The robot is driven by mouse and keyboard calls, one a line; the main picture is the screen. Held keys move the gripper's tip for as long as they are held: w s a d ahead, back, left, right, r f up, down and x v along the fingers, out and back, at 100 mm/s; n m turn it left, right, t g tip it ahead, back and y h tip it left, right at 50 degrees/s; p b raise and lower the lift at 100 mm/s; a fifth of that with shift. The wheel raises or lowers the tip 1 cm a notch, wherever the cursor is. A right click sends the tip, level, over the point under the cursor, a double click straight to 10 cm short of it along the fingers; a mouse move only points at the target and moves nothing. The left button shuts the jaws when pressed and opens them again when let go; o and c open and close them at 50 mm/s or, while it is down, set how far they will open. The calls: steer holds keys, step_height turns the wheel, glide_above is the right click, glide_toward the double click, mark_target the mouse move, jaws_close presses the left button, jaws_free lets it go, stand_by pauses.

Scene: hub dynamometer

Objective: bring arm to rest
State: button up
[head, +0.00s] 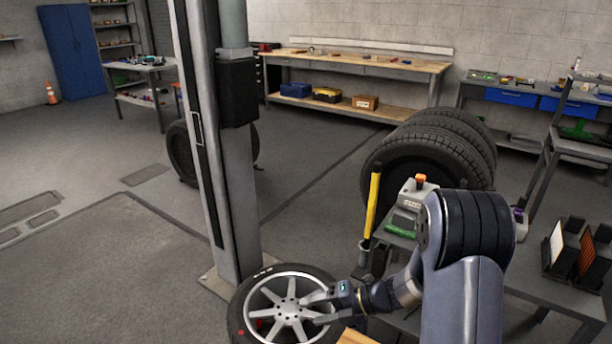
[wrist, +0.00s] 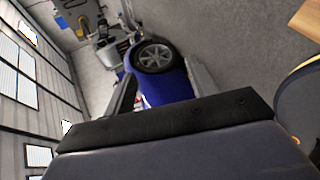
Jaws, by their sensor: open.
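My gripper (head: 312,311) is at the bottom middle of the head view, pointing left, with its two fingers apart and nothing between them. In the picture it overlaps the right side of a tyre with a silver spoked rim (head: 272,290); I cannot tell how far apart they are. In the wrist view my gripper (wrist: 162,69) also shows its fingers spread. A blue car body (wrist: 165,88) with a wheel (wrist: 154,57) is seen beyond them, at a distance. My arm comes in from the lower right of the head view.
A grey post (head: 238,180) stands just behind the tyre. A grey cart (head: 550,290) with a device (head: 410,205) and a yellow handle (head: 371,205) is close at right. Several large tyres (head: 425,160) stand behind it.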

steer(key=shift+w+d+r+m+t+p, duration=0.25)
steer(key=shift+w+r+m+t, duration=0.1)
steer(key=shift+r+m+t, duration=0.35)
steer(key=shift+w+d+r+m+t+p, duration=0.1)
steer(key=shift+w+d+r+m+t, duration=0.15)
steer(key=shift+r+m+t, duration=0.45)
steer(key=shift+a+f, duration=0.1)
steer(key=shift+f, duration=0.1)
